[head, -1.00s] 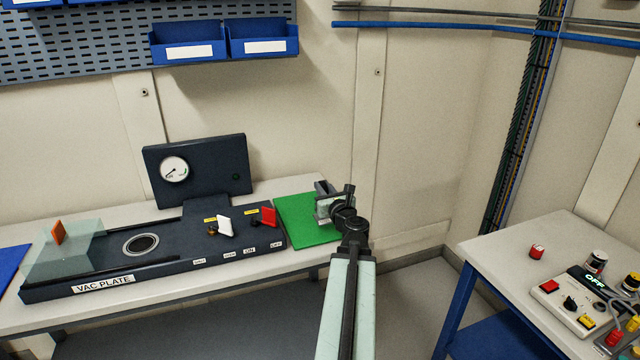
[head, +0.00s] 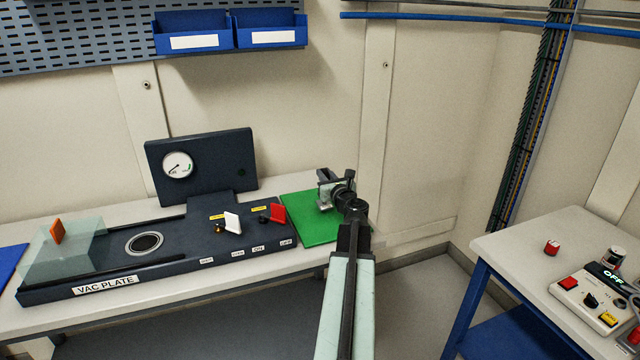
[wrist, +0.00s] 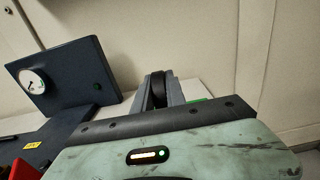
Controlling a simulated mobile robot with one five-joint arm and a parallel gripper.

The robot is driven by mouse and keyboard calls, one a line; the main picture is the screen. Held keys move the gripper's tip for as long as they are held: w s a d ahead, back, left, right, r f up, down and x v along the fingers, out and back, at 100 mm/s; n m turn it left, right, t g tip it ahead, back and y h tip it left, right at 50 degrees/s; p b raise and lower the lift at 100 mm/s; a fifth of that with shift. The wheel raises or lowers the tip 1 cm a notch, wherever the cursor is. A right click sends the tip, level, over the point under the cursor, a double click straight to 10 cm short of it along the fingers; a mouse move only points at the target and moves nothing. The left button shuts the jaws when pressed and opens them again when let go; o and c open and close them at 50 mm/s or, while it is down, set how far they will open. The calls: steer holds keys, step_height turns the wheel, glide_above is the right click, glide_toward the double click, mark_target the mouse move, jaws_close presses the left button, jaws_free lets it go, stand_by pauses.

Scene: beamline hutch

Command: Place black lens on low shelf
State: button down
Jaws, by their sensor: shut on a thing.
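My gripper (head: 335,188) is over the back of the green mat (head: 308,232) at the right end of the back bench. In the wrist view, its two grey fingers (wrist: 160,92) are shut on the black lens (wrist: 158,90), a dark round piece seen nearly edge-on between them. In the head view the lens is too small to tell from the fingers. A low blue shelf (head: 500,335) shows beneath the right-hand table, cut off by the frame's lower edge.
The vacuum plate console (head: 170,270) with its gauge panel (head: 200,168) stands left of the mat. The right-hand table (head: 515,240) holds a small red object (head: 552,247) and a control box (head: 590,300). Bare floor (head: 425,285) lies between bench and table.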

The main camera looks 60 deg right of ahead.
step_height(320, 180, down, 2)
steer(key=shift+f+b, duration=0.15)
steer(key=shift+b, duration=0.35)
steer(key=shift+w+a+r, duration=0.15)
steer(key=shift+w+r, duration=0.05)
steer(key=shift+r, duration=0.05)
steer(key=shift+f, duration=0.15)
steer(key=c, duration=1.4)
jaws_free()
steer(key=shift+o, duration=0.2)
